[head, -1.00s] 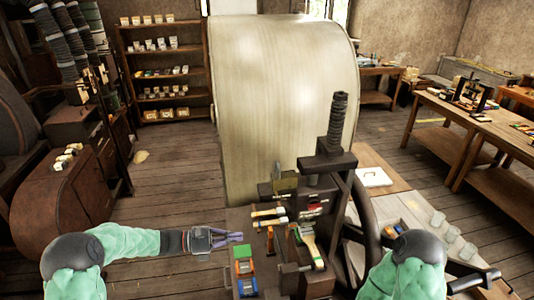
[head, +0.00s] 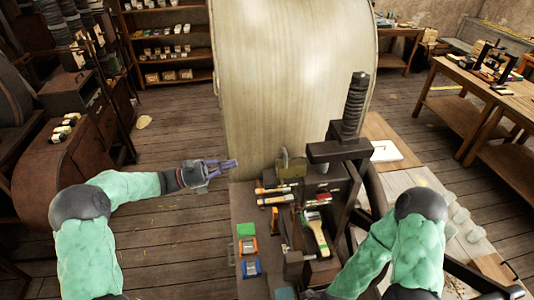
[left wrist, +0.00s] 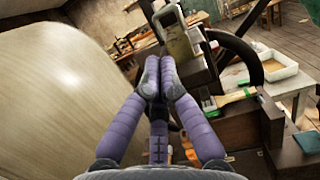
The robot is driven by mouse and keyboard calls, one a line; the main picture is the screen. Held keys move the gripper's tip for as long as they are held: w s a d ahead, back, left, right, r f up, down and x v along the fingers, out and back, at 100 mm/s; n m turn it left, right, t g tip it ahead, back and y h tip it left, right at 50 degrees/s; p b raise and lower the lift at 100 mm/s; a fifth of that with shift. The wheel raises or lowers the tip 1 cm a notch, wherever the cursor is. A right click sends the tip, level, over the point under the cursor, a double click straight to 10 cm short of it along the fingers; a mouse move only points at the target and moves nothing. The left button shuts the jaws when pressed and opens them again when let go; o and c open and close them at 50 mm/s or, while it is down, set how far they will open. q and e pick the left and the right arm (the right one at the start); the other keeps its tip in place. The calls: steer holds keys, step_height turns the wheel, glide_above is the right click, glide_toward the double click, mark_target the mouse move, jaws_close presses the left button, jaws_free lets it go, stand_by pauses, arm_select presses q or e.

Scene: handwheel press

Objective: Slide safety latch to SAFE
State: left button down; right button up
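The dark handwheel press (head: 340,148) stands on the bench with its threaded screw upright. An olive metal piece (head: 291,166) sits at its back left and also shows in the left wrist view (left wrist: 180,42), just beyond my fingertips. I cannot tell whether this is the safety latch, and no SAFE marking is readable. My left gripper (head: 229,164) is at the bench's back left corner, pointing right, apart from the press. In the left wrist view its purple fingers (left wrist: 159,72) are together and hold nothing visible. My right arm reaches down at the lower right; its gripper does not show clearly.
A large pale drum (head: 290,80) stands behind the bench. A green-bladed brush (head: 318,235), several wooden-handled tools and small coloured boxes (head: 249,246) lie on the bench (head: 243,208). The dark handwheel rim is right of the press. Floor at left is open.

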arm_select(q)
steer(key=p, duration=0.4)
glide_toward(286, 153)
steer(key=w+d, duration=0.2)
steer(key=d, duration=0.1)
steer(key=w+d, duration=0.1)
steer(key=d, duration=0.1)
steer(key=shift+r, duration=0.3)
steer(key=shift+d, duration=0.35)
steer(key=x, duration=0.2)
steer(key=b+x, duration=0.1)
steer(key=x, duration=0.1)
steer(key=shift+d+f, duration=0.2)
steer(key=shift+f, duration=0.2)
steer(key=shift+a, duration=0.1)
